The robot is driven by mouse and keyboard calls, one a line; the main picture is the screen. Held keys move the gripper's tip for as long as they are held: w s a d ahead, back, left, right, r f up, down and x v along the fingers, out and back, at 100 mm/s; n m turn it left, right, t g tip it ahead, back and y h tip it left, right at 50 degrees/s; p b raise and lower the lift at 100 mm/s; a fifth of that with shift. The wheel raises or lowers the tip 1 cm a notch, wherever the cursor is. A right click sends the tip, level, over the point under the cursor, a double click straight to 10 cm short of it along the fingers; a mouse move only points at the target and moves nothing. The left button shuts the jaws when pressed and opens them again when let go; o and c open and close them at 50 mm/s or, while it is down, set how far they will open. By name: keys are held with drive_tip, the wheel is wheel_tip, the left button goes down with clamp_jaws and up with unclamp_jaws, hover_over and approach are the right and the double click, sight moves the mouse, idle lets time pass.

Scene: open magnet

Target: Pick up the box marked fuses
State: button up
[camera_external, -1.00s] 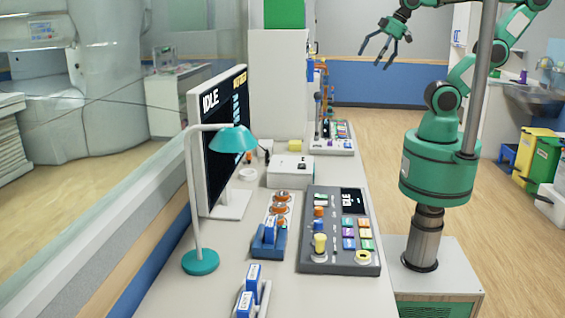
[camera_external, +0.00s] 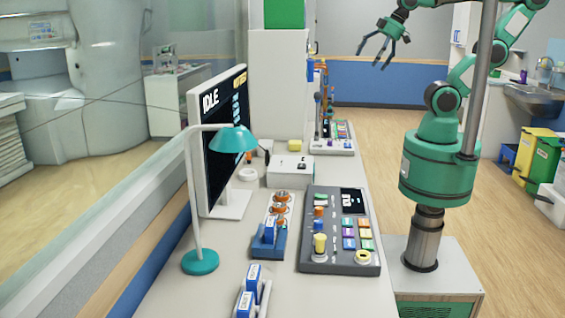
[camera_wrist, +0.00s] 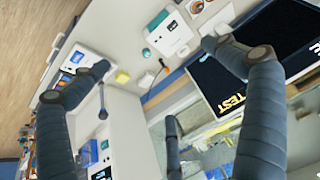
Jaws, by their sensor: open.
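My gripper (camera_external: 378,48) hangs open and empty in the air, beyond and to the right of the desk in the external view. Its dark blue fingers are spread in the wrist view (camera_wrist: 158,62). I cannot read the word fuses on anything. A white box with small marks on top (camera_external: 290,171) stands on the desk near the monitor; a similar white box shows in the wrist view (camera_wrist: 168,32). Small blue-and-white labelled boxes (camera_external: 249,292) stand in a holder at the desk's front; their lettering is too small to read. My gripper touches none of these.
The desk (camera_external: 210,292) bears a monitor (camera_external: 222,140), a teal lamp (camera_external: 232,139), a grey button panel (camera_external: 338,230) and a blue-and-white rack (camera_external: 268,240). A small yellow block (camera_external: 295,146) sits further back.

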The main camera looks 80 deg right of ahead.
drive_tip(key=w+d, duration=0.2)
drive_tip(key=w, duration=0.8)
drive_tip(key=g+b, duration=0.1)
drive_tip(key=b, duration=0.2)
hover_over(264, 140)
drive_tip(key=s, duration=0.4)
wheel_tip(264, 140, down, 38)
drive_tip(key=shift+s+n, duration=0.25)
drive_tip(key=shift+n, duration=0.15)
drive_tip(key=shift+f, duration=0.1)
drive_tip(key=shift+b+x, duration=0.45)
drive_tip(key=shift+x, duration=3.75)
drive_tip(key=shift+a, duration=0.1)
